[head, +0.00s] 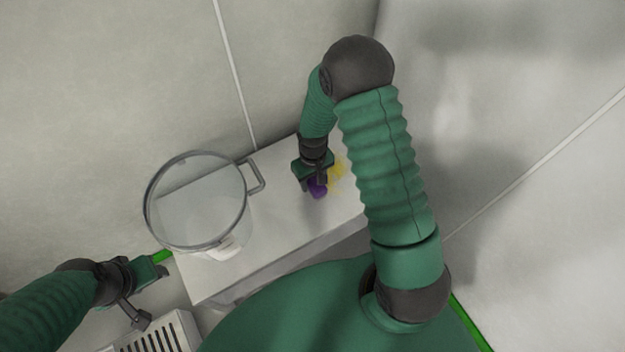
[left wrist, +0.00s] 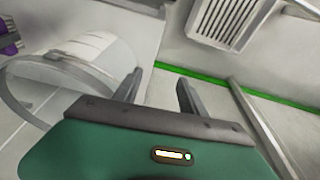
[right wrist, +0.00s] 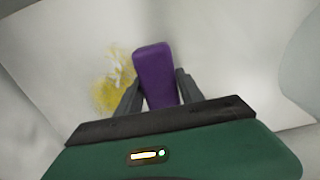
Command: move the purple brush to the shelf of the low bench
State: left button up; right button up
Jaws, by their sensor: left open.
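The purple brush (head: 317,190) is on the white top of the low bench (head: 290,222), beside a yellow powder patch. My right gripper (head: 314,178) is low over it. In the right wrist view the brush (right wrist: 154,72) shows between the two fingers, which are spread about as wide as those of my open left gripper; firm contact is not visible. My left gripper (head: 150,295) is open and empty at the lower left, off the bench's left end. The bench's shelf is mostly hidden below the top's front edge.
A large clear round vessel (head: 197,205) with a side handle and white label stands on the bench's left half. Yellow powder (head: 338,172) lies right of the brush. A slatted white grille (head: 150,335) is at the lower left. A wall runs behind the bench.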

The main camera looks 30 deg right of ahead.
jog(key=shift+o, duration=1.5)
jog(key=shift+a, duration=0.1)
jog(key=shift+r, duration=0.1)
